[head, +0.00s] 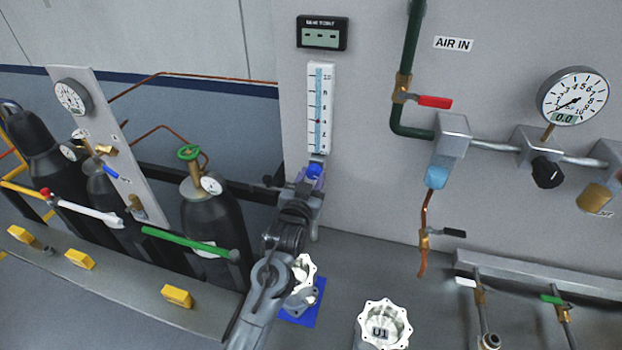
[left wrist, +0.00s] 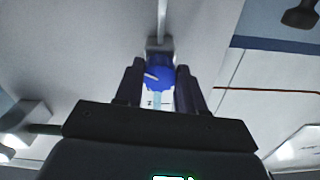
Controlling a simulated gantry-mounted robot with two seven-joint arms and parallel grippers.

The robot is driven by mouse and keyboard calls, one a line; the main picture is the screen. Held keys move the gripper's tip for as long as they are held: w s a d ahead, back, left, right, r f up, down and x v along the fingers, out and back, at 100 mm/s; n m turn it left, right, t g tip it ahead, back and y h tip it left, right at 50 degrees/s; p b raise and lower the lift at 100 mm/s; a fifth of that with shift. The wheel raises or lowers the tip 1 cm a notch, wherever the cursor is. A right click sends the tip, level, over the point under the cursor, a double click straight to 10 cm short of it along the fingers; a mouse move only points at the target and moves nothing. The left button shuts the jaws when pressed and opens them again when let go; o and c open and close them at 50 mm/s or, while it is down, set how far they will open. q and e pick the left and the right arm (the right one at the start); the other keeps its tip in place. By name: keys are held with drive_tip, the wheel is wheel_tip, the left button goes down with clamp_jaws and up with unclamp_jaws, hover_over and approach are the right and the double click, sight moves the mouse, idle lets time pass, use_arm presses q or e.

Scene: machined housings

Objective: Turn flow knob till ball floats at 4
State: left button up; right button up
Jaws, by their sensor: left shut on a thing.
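The flow meter (head: 320,90) is a white upright plate on the grey wall panel with a light blue tube and a numbered scale. A small dark red ball (head: 318,121) floats in the tube, in the lower half, close to the mark that looks like 4; the digits are too small to be certain. The blue flow knob (head: 314,171) sits below the meter. My left gripper (head: 311,181) is shut on the knob. In the left wrist view, the knob (left wrist: 160,78) with its white pointer line shows between the dark fingers (left wrist: 159,88). My right gripper is out of view.
A dew point display (head: 322,33) hangs above the meter. A green pipe with a red-handled valve (head: 434,102) runs to its right. Gas cylinders (head: 214,220) stand at left.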

use_arm(q)
drive_tip(key=shift+r+n+p, duration=0.1)
drive_tip(key=shift+n+p, duration=0.35)
drive_tip(key=shift+n, duration=0.05)
drive_tip(key=o, duration=1.1)
drive_tip(key=shift+c, duration=0.2)
drive_tip(key=shift+s, duration=0.1)
drive_tip(key=v, duration=1)
drive_tip(key=shift+s, duration=0.3)
drive_tip(key=shift+a, duration=0.15)
